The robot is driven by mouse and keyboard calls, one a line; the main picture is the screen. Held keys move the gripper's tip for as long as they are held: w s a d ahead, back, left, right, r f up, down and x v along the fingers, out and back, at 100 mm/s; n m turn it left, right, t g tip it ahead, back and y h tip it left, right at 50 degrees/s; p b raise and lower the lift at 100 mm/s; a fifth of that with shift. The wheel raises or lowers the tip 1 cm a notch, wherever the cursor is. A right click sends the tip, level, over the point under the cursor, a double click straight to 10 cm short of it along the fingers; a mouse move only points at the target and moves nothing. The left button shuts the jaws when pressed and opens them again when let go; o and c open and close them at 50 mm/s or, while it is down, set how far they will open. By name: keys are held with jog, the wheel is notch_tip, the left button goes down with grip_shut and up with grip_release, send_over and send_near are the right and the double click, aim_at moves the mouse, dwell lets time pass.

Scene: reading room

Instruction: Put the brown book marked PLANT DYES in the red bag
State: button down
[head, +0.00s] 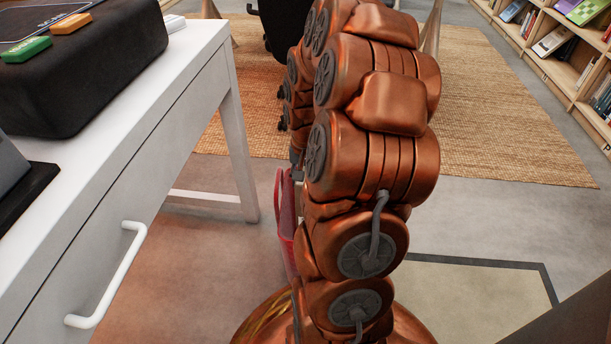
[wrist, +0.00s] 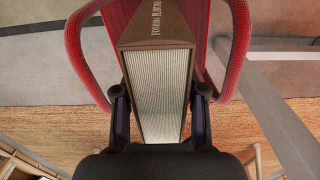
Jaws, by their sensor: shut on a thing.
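A brown book (wrist: 152,36) is in the wrist view, its page edges facing the camera. It has light lettering that I cannot read clearly. My gripper (wrist: 160,106) is shut on the book, one finger on each side. The red bag (wrist: 241,40) shows around the book, with a handle curving on each side of it. The book is between the handles; how far it is inside the bag, I cannot tell. In the head view, the red bag (head: 287,218) shows partly behind my arm, beside the white desk. The gripper and book are hidden there.
The white desk (head: 205,75) stands at left, with a drawer handle (head: 108,275) on its front. A dark box (head: 85,75) with green and orange blocks is on it. A bookshelf (head: 560,65) stands at upper right. A woven rug (head: 500,130) covers the floor behind my arm.

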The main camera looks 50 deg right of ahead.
jog(key=shift+f, duration=1.8)
jog(key=c, duration=0.6)
grip_release()
notch_tip(320, 180, up, 12)
